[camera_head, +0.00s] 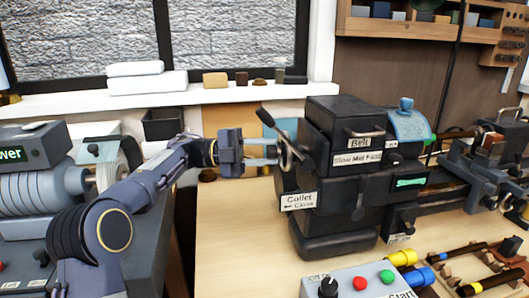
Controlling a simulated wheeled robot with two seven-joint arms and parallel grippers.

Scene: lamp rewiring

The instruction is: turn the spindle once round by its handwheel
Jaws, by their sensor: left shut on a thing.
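The lathe headstock (345,165) is a dark, boxy machine on the wooden bench, with labels reading "Belt", "Slow Mid Fast" and "Collet Close". The handwheel (288,153) sits at its left end, seen nearly edge-on, with a dark lever-like piece (274,124) slanting up to its left. My left gripper (277,154) reaches in from the left at wheel height and is shut on the handwheel's rim. The exact contact is small and partly hidden by the fingers. The spindle inside the headstock is hidden. My right gripper is not in view.
A control box (362,283) with a knob and coloured buttons stands at the front. A tool rack (480,262) lies at front right. A machine with a ribbed drum (40,190) stands at left. The bench (235,235) is clear left of the headstock.

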